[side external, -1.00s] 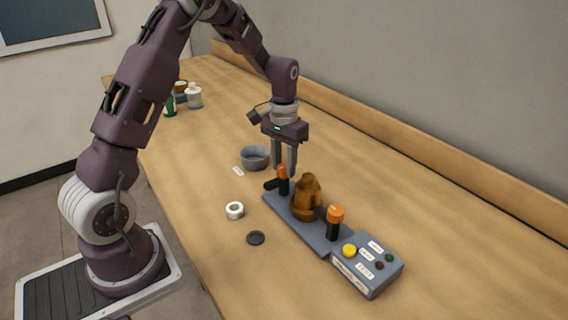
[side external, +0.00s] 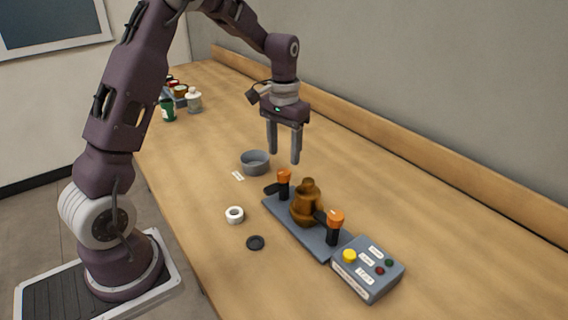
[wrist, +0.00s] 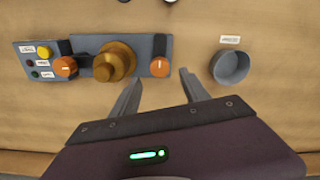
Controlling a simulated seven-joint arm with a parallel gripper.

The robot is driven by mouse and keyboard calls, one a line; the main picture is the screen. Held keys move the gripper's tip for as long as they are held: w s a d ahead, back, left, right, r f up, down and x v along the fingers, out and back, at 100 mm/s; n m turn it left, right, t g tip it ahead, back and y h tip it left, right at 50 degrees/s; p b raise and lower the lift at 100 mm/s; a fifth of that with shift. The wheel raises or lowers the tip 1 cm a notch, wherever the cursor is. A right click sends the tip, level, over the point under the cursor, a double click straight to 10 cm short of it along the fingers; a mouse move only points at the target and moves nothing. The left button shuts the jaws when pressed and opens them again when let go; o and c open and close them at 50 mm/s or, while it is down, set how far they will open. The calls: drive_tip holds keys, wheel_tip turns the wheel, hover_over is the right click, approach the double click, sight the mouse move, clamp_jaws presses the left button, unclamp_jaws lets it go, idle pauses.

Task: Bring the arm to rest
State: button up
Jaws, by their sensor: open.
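My gripper (side external: 284,158) is open and empty, with its fingers pointing down above the table, up and behind the pump fixture. It also shows in the wrist view (wrist: 160,90), with the fingers spread apart. The brown pump body (side external: 306,203) stands upright on the grey-blue base plate (side external: 318,246) between two orange-topped black posts (side external: 284,178) (side external: 335,221). The fingers touch nothing that I can see.
A grey control box (side external: 368,270) with a yellow button joins the plate's near end. A grey bowl (side external: 255,162) stands below and left of my gripper. A white ring (side external: 234,214) and a black disc (side external: 255,242) lie on the table. Several bottles (side external: 193,99) stand at the far end.

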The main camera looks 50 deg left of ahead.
drive_tip(key=shift+d+r, duration=0.1)
drive_tip(key=shift+r, duration=0.7)
drive_tip(key=s+d+r+m+t, duration=0.1)
drive_tip(key=s+d+r+t, duration=0.1)
drive_tip(key=s+d+r, duration=0.55)
drive_tip(key=s+d+r+m+t, duration=0.15)
drive_tip(key=s+d+r, duration=0.35)
drive_tip(key=s, duration=0.6)
drive_tip(key=s+d+f+t, duration=0.1)
drive_tip(key=s+t, duration=0.1)
drive_tip(key=s, duration=0.5)
drive_tip(key=shift+d+f, duration=0.2)
drive_tip(key=shift+d, duration=0.05)
